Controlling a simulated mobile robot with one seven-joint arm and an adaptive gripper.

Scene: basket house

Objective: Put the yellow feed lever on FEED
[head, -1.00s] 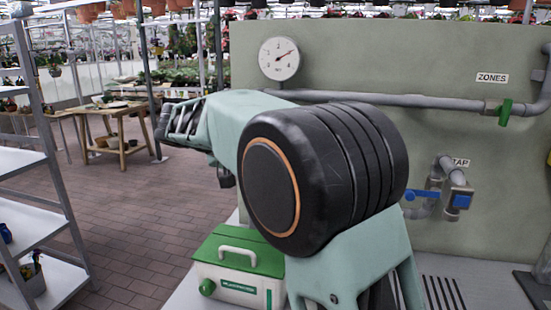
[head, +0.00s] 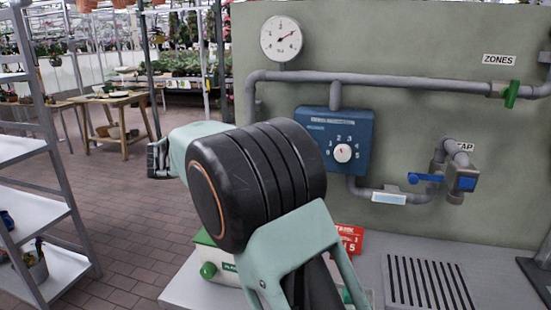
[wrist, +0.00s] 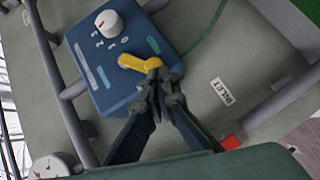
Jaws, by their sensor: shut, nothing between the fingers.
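The yellow feed lever (wrist: 138,61) is on the face of a blue box, which shows in the wrist view (wrist: 122,97) and, partly covered by my arm, in the head view (head: 313,113). A green label (wrist: 153,45) and a pale label (wrist: 105,77) lie on either side of the lever; their words are too small to read. My gripper (wrist: 154,72) is shut, its fingertips right at the lever's end; I cannot tell whether they touch it. In the head view my arm hides the lever and gripper.
A white dial (head: 342,153) is on the box. Grey pipes (head: 400,83) run around it, with a gauge (head: 281,39) above. A blue-handled tap (head: 425,178) is at right. A green-lidded box (head: 215,262) and red sign (head: 350,238) are below.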

